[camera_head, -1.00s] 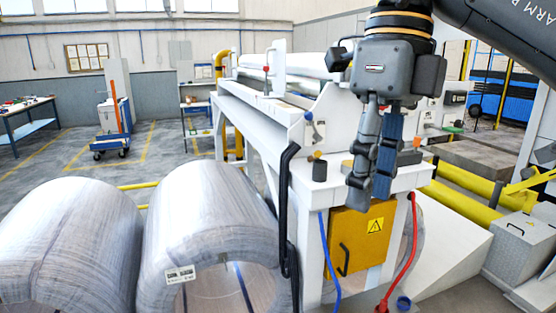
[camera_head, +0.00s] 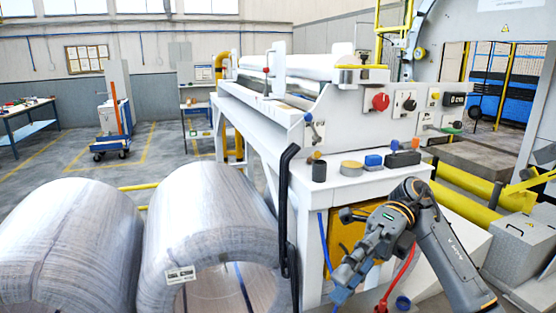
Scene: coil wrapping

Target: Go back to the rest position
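My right gripper (camera_head: 342,290) is low at the bottom right of the head view, in front of the white machine's legs. Its arm comes in from the lower right. The gripper points down and to the left, its fingers look close together, and I see nothing held between them. It partly covers the yellow warning panel (camera_head: 342,232) and the hoses. My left gripper is not in view.
Two large wrapped coils (camera_head: 66,245) stand at the lower left. The white machine (camera_head: 340,110) has a red knob (camera_head: 380,102). On its ledge are a dark cylinder (camera_head: 319,171), a tan roll (camera_head: 351,168) and a blue item (camera_head: 373,161). Yellow rails (camera_head: 460,205) run at the right.

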